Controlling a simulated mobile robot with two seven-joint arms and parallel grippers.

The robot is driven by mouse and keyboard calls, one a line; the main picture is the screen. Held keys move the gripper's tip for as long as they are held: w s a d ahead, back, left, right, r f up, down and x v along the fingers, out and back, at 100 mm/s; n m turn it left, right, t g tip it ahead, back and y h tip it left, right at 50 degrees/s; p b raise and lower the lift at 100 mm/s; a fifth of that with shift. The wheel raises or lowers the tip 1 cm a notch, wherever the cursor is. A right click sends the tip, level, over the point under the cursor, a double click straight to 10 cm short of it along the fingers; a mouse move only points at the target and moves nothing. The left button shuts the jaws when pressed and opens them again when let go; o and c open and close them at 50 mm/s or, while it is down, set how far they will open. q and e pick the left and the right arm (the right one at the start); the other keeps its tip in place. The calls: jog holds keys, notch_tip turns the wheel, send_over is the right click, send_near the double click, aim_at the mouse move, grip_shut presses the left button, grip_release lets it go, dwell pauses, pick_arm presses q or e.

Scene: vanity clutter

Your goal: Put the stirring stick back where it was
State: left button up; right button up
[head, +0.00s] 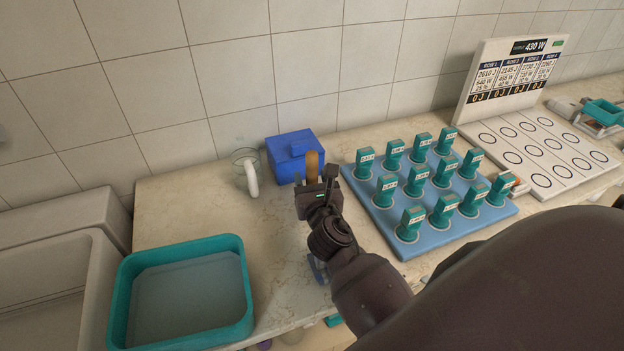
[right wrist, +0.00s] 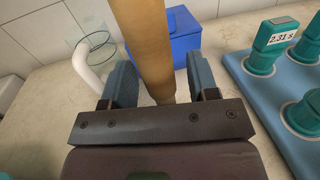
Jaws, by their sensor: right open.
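The stirring stick appears to be the brown wooden rod (head: 312,163); it rises upright in front of the blue box. My right gripper (head: 318,186) is open around it. In the right wrist view the stick (right wrist: 146,45) passes between the two spread fingers (right wrist: 160,82), with a visible gap on the left finger's side; contact on the right side is unclear. The stick's lower end is hidden behind the gripper, so I cannot tell what it rests on. My left gripper is not in view.
A blue lidded box (head: 292,152) and a clear glass (head: 240,157) with a white curved piece (head: 252,182) stand by the tiled wall. A blue board (head: 405,247) of teal-topped pegs lies right. A teal basin (head: 122,300) sits left. Counter between basin and gripper is clear.

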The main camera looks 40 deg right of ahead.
jog(key=b+v, duration=0.1)
jog(key=v, duration=1.1)
jog(key=shift+a, duration=0.1)
